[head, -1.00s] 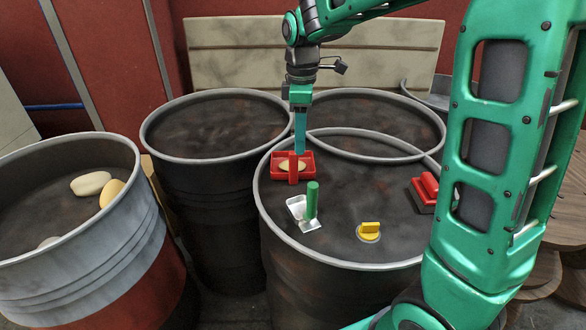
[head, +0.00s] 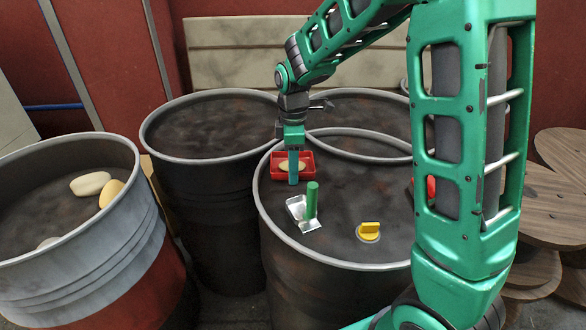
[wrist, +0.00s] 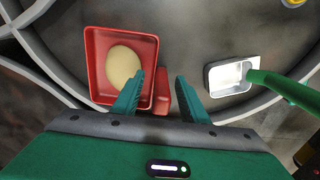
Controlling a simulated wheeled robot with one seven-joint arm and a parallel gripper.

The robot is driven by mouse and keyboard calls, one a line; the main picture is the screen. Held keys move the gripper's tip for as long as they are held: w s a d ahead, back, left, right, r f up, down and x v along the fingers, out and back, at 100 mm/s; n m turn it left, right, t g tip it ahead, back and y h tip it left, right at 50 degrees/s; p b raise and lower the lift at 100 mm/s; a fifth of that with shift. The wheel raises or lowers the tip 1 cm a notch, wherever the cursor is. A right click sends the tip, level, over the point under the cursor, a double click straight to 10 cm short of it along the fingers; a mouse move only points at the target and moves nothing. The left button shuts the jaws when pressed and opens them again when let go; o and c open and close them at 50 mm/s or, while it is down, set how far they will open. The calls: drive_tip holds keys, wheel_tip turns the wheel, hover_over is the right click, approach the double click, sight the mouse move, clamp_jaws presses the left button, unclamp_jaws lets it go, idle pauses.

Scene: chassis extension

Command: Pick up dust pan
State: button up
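A red pan (head: 308,165), looking like a dust pan, lies on the dark barrel top with a pale rounded object (wrist: 122,67) in it. In the wrist view its red handle (wrist: 162,92) shows between my gripper's fingers. My gripper (wrist: 163,90) is open, its fingers apart on either side of the handle; it also shows in the head view (head: 293,182), pointing down and hiding the handle. Contact cannot be told. A silver scoop (head: 297,208) with a green handle (head: 312,199) stands close by; it is also in the wrist view (wrist: 225,80).
A yellow knob-like piece (head: 369,231) sits on the same barrel top. A red object (head: 431,186) at right is mostly hidden by my arm. Other barrels stand behind and left; the left barrel (head: 130,220) holds pale rounded objects. Raised metal rims edge the tops.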

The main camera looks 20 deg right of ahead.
drive_tip(key=shift+f, duration=0.5)
clamp_jaws()
drive_tip(key=shift+r, duration=0.15)
